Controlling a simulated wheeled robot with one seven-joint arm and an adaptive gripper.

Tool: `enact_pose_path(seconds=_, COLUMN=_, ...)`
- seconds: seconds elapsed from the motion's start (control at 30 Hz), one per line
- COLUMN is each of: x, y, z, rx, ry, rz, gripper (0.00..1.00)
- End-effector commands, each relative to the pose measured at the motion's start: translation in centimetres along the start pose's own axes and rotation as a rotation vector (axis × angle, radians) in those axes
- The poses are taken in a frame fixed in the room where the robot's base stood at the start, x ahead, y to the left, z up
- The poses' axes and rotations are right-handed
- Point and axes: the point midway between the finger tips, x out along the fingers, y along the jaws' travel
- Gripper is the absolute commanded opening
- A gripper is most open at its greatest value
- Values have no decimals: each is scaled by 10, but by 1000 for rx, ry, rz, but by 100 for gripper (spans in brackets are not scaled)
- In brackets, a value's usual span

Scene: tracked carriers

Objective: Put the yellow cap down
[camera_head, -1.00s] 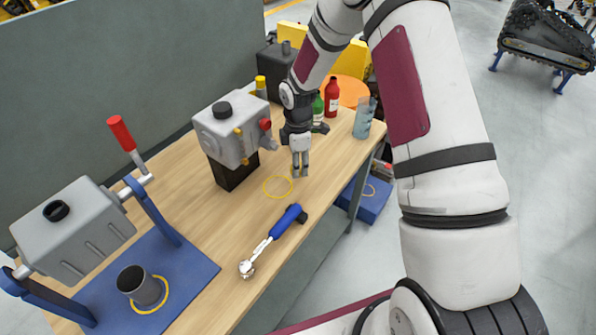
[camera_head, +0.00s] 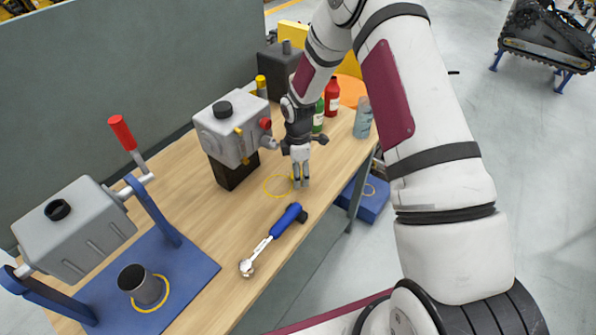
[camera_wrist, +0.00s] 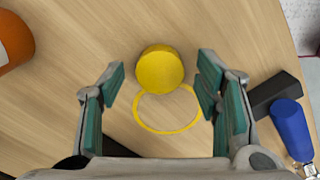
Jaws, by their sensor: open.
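The yellow cap (camera_wrist: 160,70) shows as a round disc in the wrist view, between and slightly beyond my fingertips. It appears to rest on the wooden bench and overlaps the far edge of a thin yellow ring outline (camera_wrist: 167,108). It is off the ring's centre. My gripper (camera_wrist: 163,88) is open, with clear gaps between its green-padded fingers and the cap. In the head view my gripper (camera_head: 301,184) points down just right of the ring outline (camera_head: 278,186), low over the bench. The cap cannot be made out there.
A blue-handled ratchet (camera_head: 275,237) lies near the front edge of the bench (camera_head: 213,235). A grey box unit (camera_head: 232,130) with a red knob stands left of my gripper. Green (camera_head: 318,115) and red (camera_head: 331,98) bottles and a bluish can (camera_head: 363,118) stand behind it.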

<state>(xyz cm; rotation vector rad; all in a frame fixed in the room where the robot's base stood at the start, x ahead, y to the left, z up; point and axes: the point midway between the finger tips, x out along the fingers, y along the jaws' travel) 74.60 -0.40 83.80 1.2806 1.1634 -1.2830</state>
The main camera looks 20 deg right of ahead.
Motion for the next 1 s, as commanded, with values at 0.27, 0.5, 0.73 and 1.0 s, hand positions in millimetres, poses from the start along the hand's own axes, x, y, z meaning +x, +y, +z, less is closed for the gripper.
enact_pose_path(seconds=0.27, x=-16, y=1, z=0, rx=0, ry=0, rz=3, gripper=58)
enact_pose_path(seconds=0.5, x=-64, y=2, z=0, rx=0, ry=0, rz=5, gripper=58)
enact_pose_path(seconds=0.73, x=-104, y=1, z=0, rx=1, ry=0, rz=3, gripper=58)
enact_pose_path(seconds=1.0, x=-131, y=-1, z=1, rx=17, ry=-5, rz=9, gripper=58)
